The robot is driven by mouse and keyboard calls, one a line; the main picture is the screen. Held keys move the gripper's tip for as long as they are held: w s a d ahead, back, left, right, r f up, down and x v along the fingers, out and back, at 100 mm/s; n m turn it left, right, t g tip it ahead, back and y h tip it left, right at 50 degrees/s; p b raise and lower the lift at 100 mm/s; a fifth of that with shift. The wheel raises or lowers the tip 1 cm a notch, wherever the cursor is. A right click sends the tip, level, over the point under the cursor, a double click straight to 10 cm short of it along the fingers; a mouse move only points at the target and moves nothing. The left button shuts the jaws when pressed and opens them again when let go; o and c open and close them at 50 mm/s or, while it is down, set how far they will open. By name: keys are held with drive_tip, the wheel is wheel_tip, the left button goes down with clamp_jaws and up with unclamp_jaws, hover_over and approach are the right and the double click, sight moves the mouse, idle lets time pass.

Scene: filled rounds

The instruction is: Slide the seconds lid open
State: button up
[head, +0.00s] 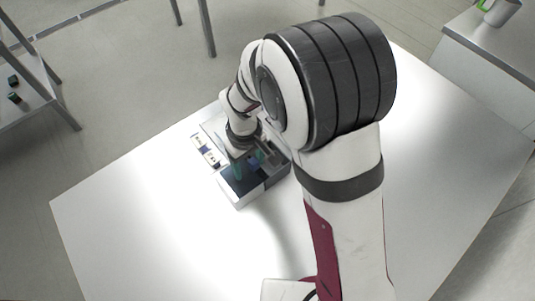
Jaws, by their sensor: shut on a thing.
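A grey box (240,203) with compartments stands on the white table, left of my arm. Its near compartment looks dark inside and open at the top. My gripper (248,158) reaches down over the middle of the box, its fingers small and partly lost against the box. It is shut on what looks like the seconds lid. The grip point and the edges of the lid are too small to make out, and my wrist hides the far part of the box.
Two small pale pieces with dark marks (211,158) lie along the box's left side. The white table (130,215) is clear at left and front. A counter (490,45) with a mug (502,11) stands at the upper right, and a shelf (25,85) at the far left.

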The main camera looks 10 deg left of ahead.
drive_tip(key=shift+s+a+f, duration=0.45)
drive_tip(key=shift+s+f, duration=0.1)
drive_tip(key=shift+s, duration=0.05)
idle(0.5)
drive_tip(key=o, duration=0.8)
drive_tip(key=shift+o, duration=0.2)
drive_tip(key=shift+r, duration=0.1)
drive_tip(key=shift+o, duration=1)
wheel_tip(320, 180, up, 7)
drive_tip(key=shift+w, duration=0.1)
